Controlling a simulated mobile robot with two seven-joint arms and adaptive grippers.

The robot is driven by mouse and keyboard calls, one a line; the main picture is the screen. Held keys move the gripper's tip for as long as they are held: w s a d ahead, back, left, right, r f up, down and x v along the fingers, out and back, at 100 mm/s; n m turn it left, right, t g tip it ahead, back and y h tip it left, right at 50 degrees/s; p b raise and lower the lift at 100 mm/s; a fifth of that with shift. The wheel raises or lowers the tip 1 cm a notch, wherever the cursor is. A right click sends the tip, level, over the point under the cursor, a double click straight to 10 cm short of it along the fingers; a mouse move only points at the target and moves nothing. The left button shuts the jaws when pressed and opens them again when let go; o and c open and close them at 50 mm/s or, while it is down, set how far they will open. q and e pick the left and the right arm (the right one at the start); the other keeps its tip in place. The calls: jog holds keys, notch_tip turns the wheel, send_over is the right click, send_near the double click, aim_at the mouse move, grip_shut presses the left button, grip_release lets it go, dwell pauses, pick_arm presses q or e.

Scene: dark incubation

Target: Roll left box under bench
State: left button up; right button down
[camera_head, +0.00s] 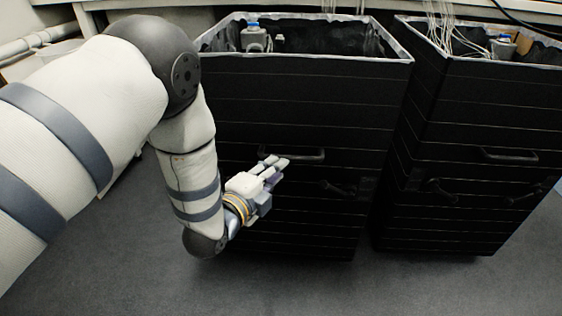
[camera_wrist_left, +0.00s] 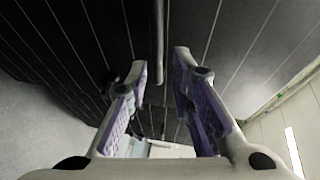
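The left box (camera_head: 300,105) is a tall black box with pale line seams and a pale-edged open top, standing on the floor in the middle of the head view. A horizontal bar handle (camera_head: 305,154) is on its front face. My left gripper (camera_head: 276,168) is at that face, just below and left of the handle's middle. In the left wrist view its fingers (camera_wrist_left: 161,68) are apart. A dark bar (camera_wrist_left: 158,35), apparently the handle, shows in the gap between them; I see no clear contact. My right gripper is out of view.
A similar black box (camera_head: 475,110) stands to the right, with a narrow gap between them. A blue-capped bottle (camera_head: 254,36) shows inside the left box, and cables (camera_head: 440,25) enter the right one. A pale bench edge runs behind. The grey floor (camera_head: 300,285) in front is clear.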

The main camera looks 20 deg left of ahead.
aim_at(291, 158)
pick_arm(q)
jog(key=x, duration=0.2)
jog(key=b+x, duration=0.1)
jog(key=x, duration=0.2)
jog(key=b+x, duration=0.1)
jog(key=x, duration=0.1)
jog(key=shift+w+f, duration=0.25)
jog(key=shift+f, duration=0.05)
jog(key=shift+w, duration=0.45)
grip_shut()
